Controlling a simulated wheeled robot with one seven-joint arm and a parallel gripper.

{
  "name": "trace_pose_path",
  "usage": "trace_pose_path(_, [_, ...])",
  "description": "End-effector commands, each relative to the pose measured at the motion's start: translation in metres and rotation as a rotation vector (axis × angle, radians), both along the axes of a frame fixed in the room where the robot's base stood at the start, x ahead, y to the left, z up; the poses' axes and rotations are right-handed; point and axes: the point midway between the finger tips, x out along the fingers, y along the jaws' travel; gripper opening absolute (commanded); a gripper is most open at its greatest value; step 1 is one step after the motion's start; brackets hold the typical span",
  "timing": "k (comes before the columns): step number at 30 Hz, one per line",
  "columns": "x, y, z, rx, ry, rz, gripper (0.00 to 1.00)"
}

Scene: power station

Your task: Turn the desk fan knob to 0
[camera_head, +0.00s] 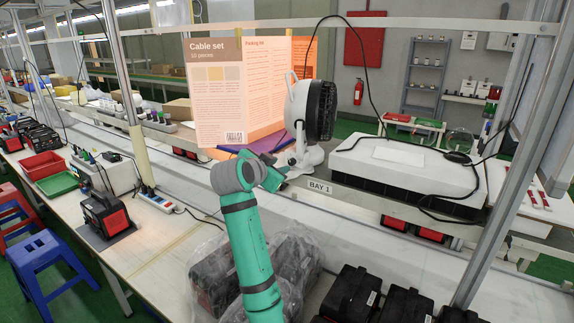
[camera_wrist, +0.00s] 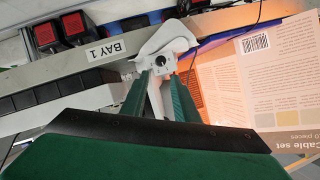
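The desk fan (camera_head: 300,108) is white with a dark grille. It stands on the shelf above the BAY 1 label and faces right in the head view. In the wrist view its white base (camera_wrist: 172,38) shows a small round dark knob (camera_wrist: 160,61) on a pale face. My gripper (camera_wrist: 160,80) has two green fingers standing apart, one on each side below the knob, with nothing held between them. In the head view my gripper (camera_head: 277,176) is at the front left of the fan base, partly hidden by my wrist. The knob's markings are too small to read.
A tall "Cable set" sheet (camera_head: 215,100) stands left of the fan, with a purple item (camera_head: 262,144) below it. A white box (camera_head: 405,165) with a black cable lies to the right. A BAY 1 label (camera_head: 320,187) is on the shelf edge. Plastic-wrapped black boxes (camera_head: 295,255) sit below.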

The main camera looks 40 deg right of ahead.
Motion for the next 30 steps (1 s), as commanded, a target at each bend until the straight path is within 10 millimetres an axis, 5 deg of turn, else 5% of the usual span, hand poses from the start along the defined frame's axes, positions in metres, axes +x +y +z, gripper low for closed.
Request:
trace_pose_path(7, [0.003, -0.005, -0.006, 0.020, -0.026, 0.017, 0.28])
trace_pose_path(21, [0.045, -0.065, -0.032, 0.020, -0.024, 0.015, 0.28])
trace_pose_path(30, [0.057, -0.079, -0.039, 0.020, -0.027, 0.018, 0.28])
